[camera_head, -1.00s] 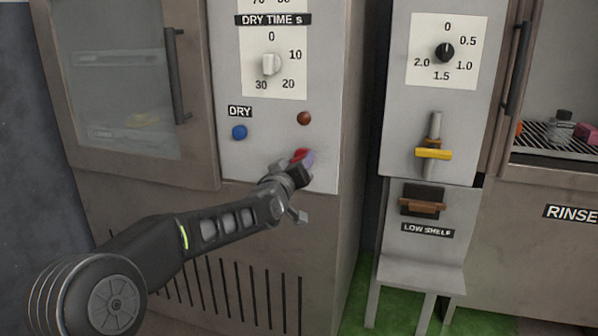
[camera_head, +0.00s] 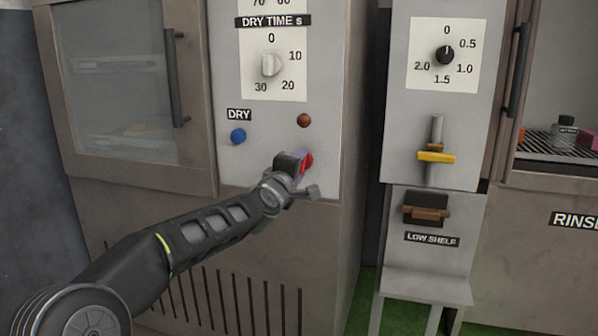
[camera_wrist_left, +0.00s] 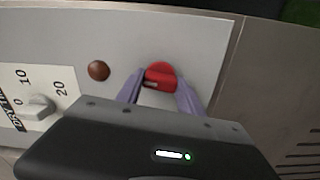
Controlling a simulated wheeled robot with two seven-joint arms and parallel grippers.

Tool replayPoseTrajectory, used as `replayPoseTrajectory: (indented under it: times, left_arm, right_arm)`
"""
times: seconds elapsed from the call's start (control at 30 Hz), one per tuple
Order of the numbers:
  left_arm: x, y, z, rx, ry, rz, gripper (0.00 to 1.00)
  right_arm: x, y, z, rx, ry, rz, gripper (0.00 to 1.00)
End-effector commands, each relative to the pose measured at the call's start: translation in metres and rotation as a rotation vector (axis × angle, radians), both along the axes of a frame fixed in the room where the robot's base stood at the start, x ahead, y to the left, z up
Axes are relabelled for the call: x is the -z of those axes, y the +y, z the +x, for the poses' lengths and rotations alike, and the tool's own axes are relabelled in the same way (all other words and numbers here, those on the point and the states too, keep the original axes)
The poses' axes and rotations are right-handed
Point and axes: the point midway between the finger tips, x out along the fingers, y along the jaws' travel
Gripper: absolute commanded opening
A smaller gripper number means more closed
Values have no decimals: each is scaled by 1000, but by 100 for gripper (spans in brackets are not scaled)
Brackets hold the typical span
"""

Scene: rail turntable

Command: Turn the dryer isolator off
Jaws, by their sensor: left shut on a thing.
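The red dryer isolator knob (camera_head: 308,162) is at the lower right of the dryer's grey control panel (camera_head: 235,170), below a brown round lamp or button (camera_head: 304,120). My left gripper (camera_head: 302,163) comes in from the lower left and is shut on the knob, partly hiding it. In the left wrist view the red knob (camera_wrist_left: 161,76) sits between the two purple fingers of the left gripper (camera_wrist_left: 160,88), with a red round part showing behind it. Its position marks cannot be read. My right gripper is not in view.
A blue button (camera_head: 238,136) labelled DRY and a dry time dial (camera_head: 271,65) are on the same panel. The dryer door handle (camera_head: 177,78) is to the left. To the right stand another dial (camera_head: 445,55), a yellow-handled lever (camera_head: 436,157) and a low shelf (camera_head: 425,285).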

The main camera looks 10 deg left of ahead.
Motion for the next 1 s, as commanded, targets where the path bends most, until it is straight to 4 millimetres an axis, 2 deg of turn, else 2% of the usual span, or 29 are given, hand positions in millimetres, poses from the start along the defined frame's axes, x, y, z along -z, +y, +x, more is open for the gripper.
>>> replayPoseTrajectory:
  times: [0.3, 0.8, 0.83, 1.0]
  left_arm:
    - [1, 1, 0, -1, 9, -144, 3]
    - [0, 0, 0, -1, 12, -170, 3]
    - [0, 1, 0, -1, 12, -170, 45]
    - [0, 0, 0, -1, 12, -168, 59]
  right_arm:
    - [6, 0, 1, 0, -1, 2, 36]
    - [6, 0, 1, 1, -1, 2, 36]
    - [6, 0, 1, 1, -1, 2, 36]
    - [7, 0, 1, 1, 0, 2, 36]
